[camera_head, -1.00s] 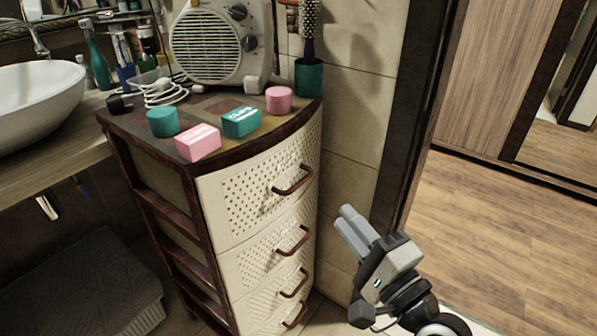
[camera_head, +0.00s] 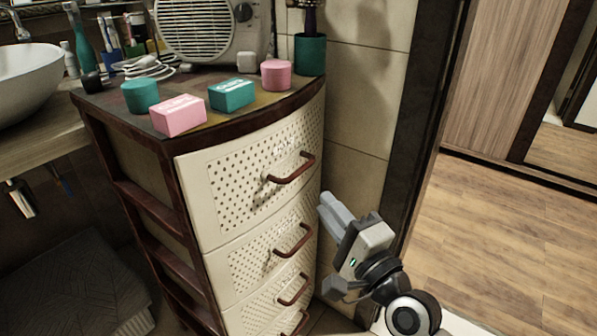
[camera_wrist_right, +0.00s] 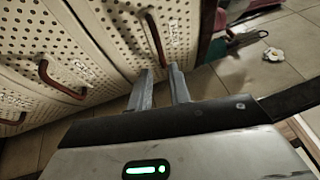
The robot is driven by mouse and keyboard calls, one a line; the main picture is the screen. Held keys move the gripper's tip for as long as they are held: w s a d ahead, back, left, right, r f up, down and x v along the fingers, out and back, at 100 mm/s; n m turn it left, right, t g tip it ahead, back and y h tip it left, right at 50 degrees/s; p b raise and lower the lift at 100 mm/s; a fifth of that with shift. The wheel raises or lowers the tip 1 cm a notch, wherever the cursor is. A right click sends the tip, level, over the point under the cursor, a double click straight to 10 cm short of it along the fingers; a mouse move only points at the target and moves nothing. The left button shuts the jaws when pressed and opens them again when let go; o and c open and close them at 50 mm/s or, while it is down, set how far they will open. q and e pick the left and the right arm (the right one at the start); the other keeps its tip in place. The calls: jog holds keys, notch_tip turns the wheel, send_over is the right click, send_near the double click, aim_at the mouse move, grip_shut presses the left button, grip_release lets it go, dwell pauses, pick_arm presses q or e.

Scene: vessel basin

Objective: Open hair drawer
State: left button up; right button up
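A cream perforated drawer unit with a dark brown frame stands at the left centre. Its top drawer (camera_head: 245,185) and the lower drawers, including the second drawer (camera_head: 262,262), look shut. Each has a curved brown handle; the top handle (camera_head: 292,170) and second handle (camera_head: 293,242) show clearly. Small white lettering on the fronts is too small to read, so I cannot tell which is the hair drawer. My right gripper (camera_head: 329,205) is open and empty, just right of the drawer fronts. In the right wrist view its fingers (camera_wrist_right: 160,85) are apart, near a brown handle (camera_wrist_right: 155,40). My left gripper is out of view.
On top stand a fan heater (camera_head: 207,32), pink box (camera_head: 178,115), teal box (camera_head: 232,94), teal jar (camera_head: 140,96), pink jar (camera_head: 276,74) and teal brush cup (camera_head: 310,55). A dark door frame (camera_head: 400,130) rises right of my gripper. Open wooden floor (camera_head: 500,220) lies beyond.

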aim_at(299, 169)
jog(key=x, duration=1)
jog(key=shift+w+a+b, duration=0.15)
jog(key=shift+w+b, duration=0.1)
jog(key=shift+b, duration=0.1)
grip_shut()
